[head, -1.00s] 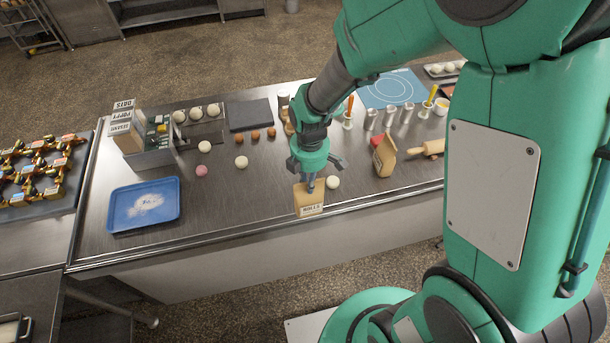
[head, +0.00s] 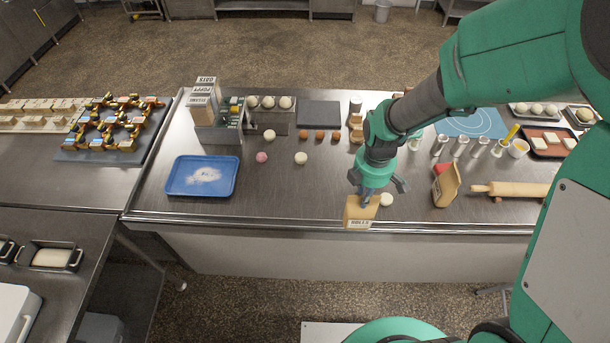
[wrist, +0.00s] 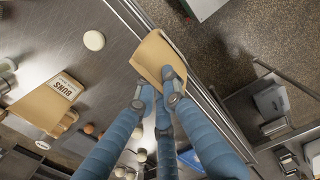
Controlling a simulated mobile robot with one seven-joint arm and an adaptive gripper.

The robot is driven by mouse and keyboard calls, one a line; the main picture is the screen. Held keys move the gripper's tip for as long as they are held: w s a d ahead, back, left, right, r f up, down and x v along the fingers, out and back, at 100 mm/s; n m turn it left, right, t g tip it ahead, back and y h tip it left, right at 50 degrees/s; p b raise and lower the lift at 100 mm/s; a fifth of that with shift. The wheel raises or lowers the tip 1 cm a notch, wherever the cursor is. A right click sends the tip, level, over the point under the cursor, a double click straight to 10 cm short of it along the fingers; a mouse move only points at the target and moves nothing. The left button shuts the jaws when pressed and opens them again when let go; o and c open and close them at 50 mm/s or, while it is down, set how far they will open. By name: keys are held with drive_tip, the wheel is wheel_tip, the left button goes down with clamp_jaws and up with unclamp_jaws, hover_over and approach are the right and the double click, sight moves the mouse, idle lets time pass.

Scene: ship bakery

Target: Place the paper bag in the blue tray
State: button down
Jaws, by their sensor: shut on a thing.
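A tan paper bag (head: 358,213) with a white label is at the front edge of the steel counter. It also shows in the wrist view (wrist: 158,52). My gripper (head: 368,196) is above it, with its fingers (wrist: 157,84) shut on the bag's upper part. I cannot tell whether the bag touches the counter. The blue tray (head: 179,182) lies flat on the counter to the left, with a patch of white powder on it and clear of my gripper.
A second tan bag (head: 446,187), labelled BUNS in the wrist view (wrist: 45,104), stands to the right. A white dough ball (head: 386,199) lies just beside the held bag. A topping rack (head: 228,135) stands behind the tray. The counter between the bag and tray is mostly clear.

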drive_tip(key=shift+w+a, duration=0.1)
drive_tip(key=w+a+p, duration=0.2)
drive_tip(key=w+a, duration=0.1)
drive_tip(key=a, duration=1.7)
drive_tip(key=w+a+p, duration=0.2)
drive_tip(key=w+a, duration=0.2)
drive_tip(key=a, duration=1.7)
drive_tip(key=shift+w+a+r, duration=0.15)
drive_tip(key=shift+w+r, duration=0.05)
drive_tip(key=shift+w, duration=0.1)
drive_tip(key=w+a+f+p, duration=0.1)
drive_tip(key=w+a+p, duration=0.2)
drive_tip(key=w+a, duration=0.7)
drive_tip(key=shift+w+a+f, duration=0.2)
drive_tip(key=shift+w+f, duration=0.05)
drive_tip(key=shift+w, duration=0.8)
